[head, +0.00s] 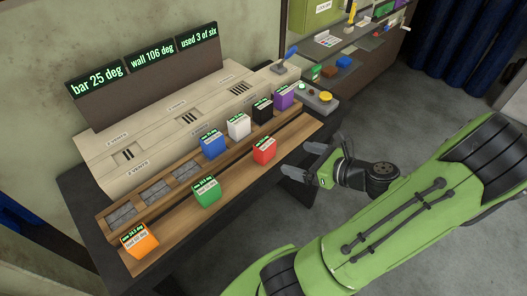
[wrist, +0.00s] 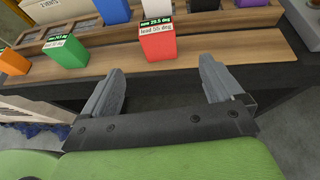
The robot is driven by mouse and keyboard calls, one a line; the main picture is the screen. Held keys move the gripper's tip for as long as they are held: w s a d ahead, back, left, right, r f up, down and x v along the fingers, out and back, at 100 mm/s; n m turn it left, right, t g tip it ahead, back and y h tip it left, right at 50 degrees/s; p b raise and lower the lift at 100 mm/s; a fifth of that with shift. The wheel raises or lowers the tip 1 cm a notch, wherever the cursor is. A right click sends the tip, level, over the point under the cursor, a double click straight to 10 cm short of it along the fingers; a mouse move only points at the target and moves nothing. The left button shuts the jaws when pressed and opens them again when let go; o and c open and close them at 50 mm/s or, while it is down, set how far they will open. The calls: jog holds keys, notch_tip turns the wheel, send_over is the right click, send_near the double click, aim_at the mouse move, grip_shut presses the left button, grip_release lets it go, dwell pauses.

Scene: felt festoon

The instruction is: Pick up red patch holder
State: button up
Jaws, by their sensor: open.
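The red patch holder (head: 264,150) stands upright on the front wooden shelf of the bench, with a small green-lettered display on its top. In the wrist view the red patch holder (wrist: 157,43) is ahead of my gripper, between the lines of its two fingers but beyond their tips. My gripper (head: 318,162) is open and empty, off the front edge of the shelf to the right of the red holder. In the wrist view my gripper (wrist: 160,75) shows both fingers spread wide, with nothing between them.
A green holder (head: 206,191) and an orange holder (head: 139,240) stand left along the front shelf. Blue (head: 213,145), white (head: 238,126), black (head: 263,111) and purple (head: 283,96) holders stand in the row behind. A button box (head: 317,99) is at the right end.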

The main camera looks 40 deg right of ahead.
aim_at(261, 147)
jog(key=b+x, duration=0.5)
jog(key=x, duration=1)
jog(key=shift+w+a+b, duration=0.1)
jog(key=shift+w+b, duration=0.05)
jog(key=shift+b, duration=0.15)
jog(key=shift+r, duration=0.1)
jog(key=shift+c, duration=0.2)
